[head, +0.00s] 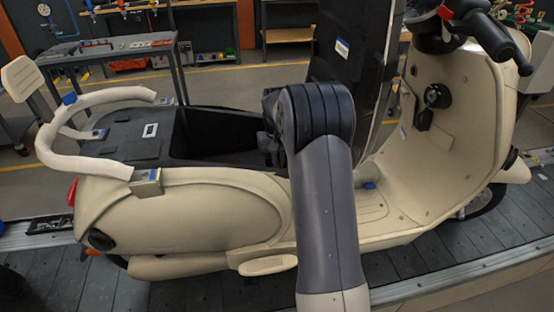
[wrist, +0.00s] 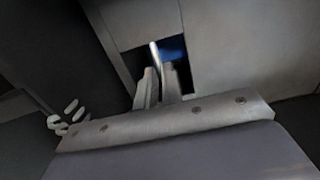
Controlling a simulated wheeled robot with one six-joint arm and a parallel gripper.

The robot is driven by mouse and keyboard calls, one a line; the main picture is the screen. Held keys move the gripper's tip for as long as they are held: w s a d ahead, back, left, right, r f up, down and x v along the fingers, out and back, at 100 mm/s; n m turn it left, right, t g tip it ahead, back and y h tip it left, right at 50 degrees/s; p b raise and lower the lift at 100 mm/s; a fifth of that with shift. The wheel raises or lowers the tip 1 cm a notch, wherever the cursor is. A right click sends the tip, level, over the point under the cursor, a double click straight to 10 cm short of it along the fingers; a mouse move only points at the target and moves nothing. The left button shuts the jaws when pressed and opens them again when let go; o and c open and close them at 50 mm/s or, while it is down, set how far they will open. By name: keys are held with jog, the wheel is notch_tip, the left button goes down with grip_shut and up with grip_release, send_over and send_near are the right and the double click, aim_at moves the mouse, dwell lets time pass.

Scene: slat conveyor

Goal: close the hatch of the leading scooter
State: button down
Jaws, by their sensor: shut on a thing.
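The cream scooter (head: 215,215) stands on the slat conveyor, side-on in the head view. Its hatch (head: 345,70) is open, a dark panel standing nearly upright at the front end of the open dark compartment (head: 215,135). My arm reaches up in front of the hatch and hides my gripper in the head view. In the wrist view my gripper (wrist: 158,88) is shut on a thin pale strip that seems to be part of the hatch. Grey panel surfaces fill most of that view around a dark opening with a blue patch behind the fingers.
The pale grab rail (head: 95,99) curves around the scooter's rear. The handlebar (head: 490,35) and front shield rise at the right. Dark conveyor slats (head: 190,293) run beneath. A grey work table (head: 115,52) stands behind at the left, with floor between.

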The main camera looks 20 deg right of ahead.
jog(key=c, duration=1.5)
grip_release()
jog(key=shift+d, duration=0.2)
jog(key=shift+c, duration=0.2)
jog(key=shift+r, duration=0.1)
notch_tip(320, 180, up, 11)
jog(key=shift+a+b, duration=0.15)
jog(key=shift+b, duration=0.3)
